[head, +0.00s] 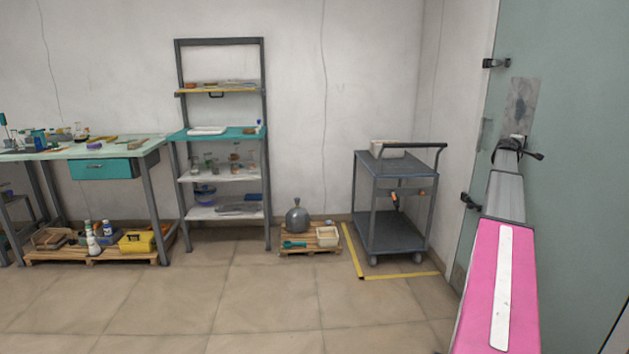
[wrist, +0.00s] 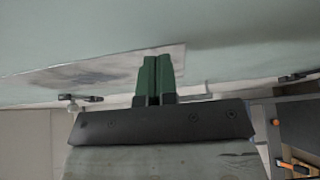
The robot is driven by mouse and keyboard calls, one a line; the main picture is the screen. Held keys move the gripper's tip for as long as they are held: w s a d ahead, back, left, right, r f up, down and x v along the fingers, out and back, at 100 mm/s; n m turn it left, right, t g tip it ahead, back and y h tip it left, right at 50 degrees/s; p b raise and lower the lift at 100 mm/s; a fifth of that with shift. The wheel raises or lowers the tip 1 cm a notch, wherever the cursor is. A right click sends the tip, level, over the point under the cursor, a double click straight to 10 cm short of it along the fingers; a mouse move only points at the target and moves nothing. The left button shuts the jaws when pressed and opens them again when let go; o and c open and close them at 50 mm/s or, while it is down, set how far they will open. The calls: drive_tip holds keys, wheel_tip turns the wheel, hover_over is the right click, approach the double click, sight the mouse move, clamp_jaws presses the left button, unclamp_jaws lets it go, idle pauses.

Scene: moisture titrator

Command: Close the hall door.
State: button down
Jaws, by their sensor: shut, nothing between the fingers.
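The hall door, a large pale green-grey panel (head: 575,130), fills the right side of the head view. Black fittings like hinges (head: 496,63) show along its left edge. A grey scuffed plate (head: 521,98) is on its face. My gripper (head: 516,138) is at the end of my outstretched arm, just below this plate. In the wrist view, my gripper's green fingers (wrist: 158,75) are shut together and empty, pointing at the door face (wrist: 230,50) by the plate (wrist: 90,75). I cannot tell whether the tips touch. The door's right edge and its frame are not clear.
A grey trolley (head: 390,190) stands left of the door inside yellow floor tape (head: 400,275). A shelf rack (head: 222,200) and a workbench (head: 85,155) line the back wall. A low pallet (head: 300,250) sits between rack and trolley. The tiled floor in front is clear.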

drive_tip(key=shift+s+a, duration=0.1)
idle(0.3)
drive_tip(key=shift+v, duration=2.4)
drive_tip(key=shift+s+a, duration=0.1)
